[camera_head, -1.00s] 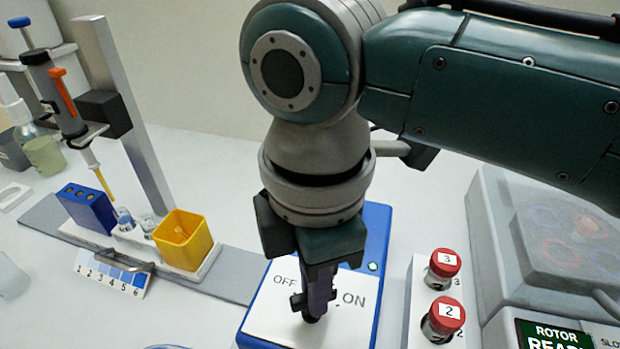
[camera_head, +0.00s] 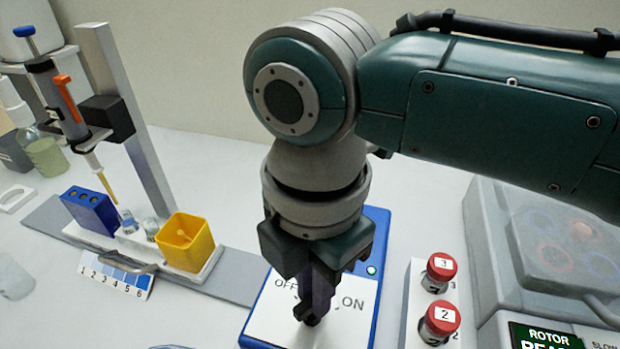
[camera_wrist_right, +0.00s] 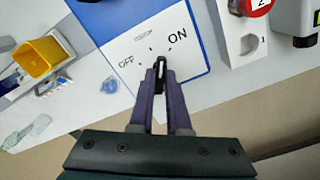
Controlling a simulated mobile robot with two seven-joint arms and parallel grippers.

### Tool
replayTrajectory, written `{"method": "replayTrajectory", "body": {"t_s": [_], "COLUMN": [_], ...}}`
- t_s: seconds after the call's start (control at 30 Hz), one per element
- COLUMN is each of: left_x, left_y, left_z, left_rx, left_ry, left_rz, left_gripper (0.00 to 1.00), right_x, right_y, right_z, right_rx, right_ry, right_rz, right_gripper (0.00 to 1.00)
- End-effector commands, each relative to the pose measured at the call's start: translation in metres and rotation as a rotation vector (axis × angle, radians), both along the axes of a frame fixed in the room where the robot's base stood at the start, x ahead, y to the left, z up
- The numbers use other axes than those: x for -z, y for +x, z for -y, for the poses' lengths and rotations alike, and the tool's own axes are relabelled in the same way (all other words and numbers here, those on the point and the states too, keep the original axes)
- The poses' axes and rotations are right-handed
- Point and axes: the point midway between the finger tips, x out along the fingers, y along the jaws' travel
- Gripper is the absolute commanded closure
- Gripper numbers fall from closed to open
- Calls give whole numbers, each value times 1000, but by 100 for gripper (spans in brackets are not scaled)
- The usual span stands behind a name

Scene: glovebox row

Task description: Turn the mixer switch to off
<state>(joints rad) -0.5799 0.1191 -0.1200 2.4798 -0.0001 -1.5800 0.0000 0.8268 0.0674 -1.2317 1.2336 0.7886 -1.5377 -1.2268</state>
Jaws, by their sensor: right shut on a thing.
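The mixer (camera_head: 262,322) is a blue box with a white top panel marked OFF and ON. A small green light (camera_head: 371,270) shows on it. In the right wrist view, the black switch knob (camera_wrist_right: 162,65) stands on the panel (camera_wrist_right: 185,70) between the two labels. My right gripper (camera_head: 309,313) points down at the panel, its purple fingers (camera_wrist_right: 158,78) shut on the knob. In the head view the fingers hide most of the knob, so its exact angle is hard to tell. My left gripper is not in view.
Right of the mixer, a white rack holds two red-capped vials (camera_head: 441,267) marked 3 and 2. A centrifuge (camera_head: 545,250) with a lit display stands further right. On the left are a yellow box (camera_head: 185,242), a blue block (camera_head: 90,210) and a pipette (camera_head: 55,95) on a stand.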

Motion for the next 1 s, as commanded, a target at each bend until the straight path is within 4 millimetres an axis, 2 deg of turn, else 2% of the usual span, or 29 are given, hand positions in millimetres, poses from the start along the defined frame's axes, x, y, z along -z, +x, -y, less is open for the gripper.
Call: {"method": "replayTrajectory", "body": {"t_s": [0.4, 0.97, 1.0], "left_x": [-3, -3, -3], "left_y": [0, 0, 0], "left_z": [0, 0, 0], "left_rx": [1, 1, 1], "left_ry": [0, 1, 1], "left_rz": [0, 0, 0], "left_gripper": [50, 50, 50], "right_x": [-1, -1, -1], "right_y": [0, 0, 0], "right_z": [-1, -1, -1], "right_rx": [-205, -234, -234], "right_ry": [1, 1, 1], "right_rz": [-1, -1, -1], "right_gripper": [100, 100, 81]}}
